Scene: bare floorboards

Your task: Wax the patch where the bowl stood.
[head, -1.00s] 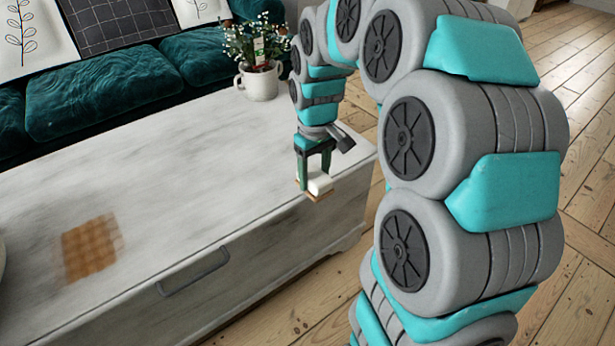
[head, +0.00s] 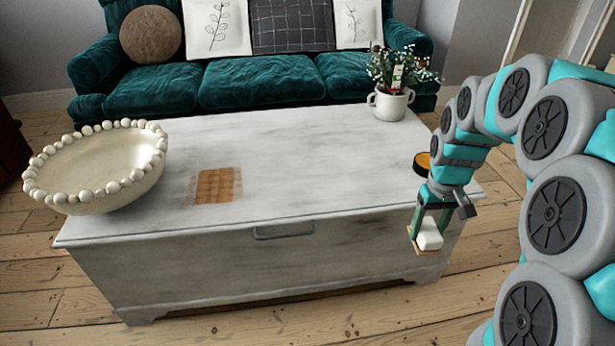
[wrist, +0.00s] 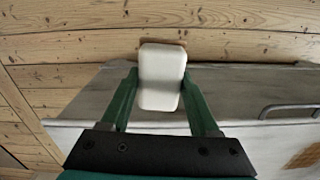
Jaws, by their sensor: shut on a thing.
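The bare patch (head: 218,186) is an orange-brown woven-looking square on the worn white chest top (head: 300,150), left of its middle. The cream bowl (head: 105,165), with beads round its rim, stands at the chest's left end, apart from the patch. My gripper (head: 430,226) is shut on a white block with a tan underside (head: 430,237), held by the chest's right front edge; the white block (wrist: 161,78) also shows between the fingers in the wrist view. A dark round tin with orange contents (head: 421,166) sits behind my arm, partly hidden.
A white pot of flowers (head: 390,104) stands at the chest's back right. A teal sofa (head: 260,82) is behind the chest. The chest top between patch and tin is clear. A handle (head: 283,232) sticks out of the front.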

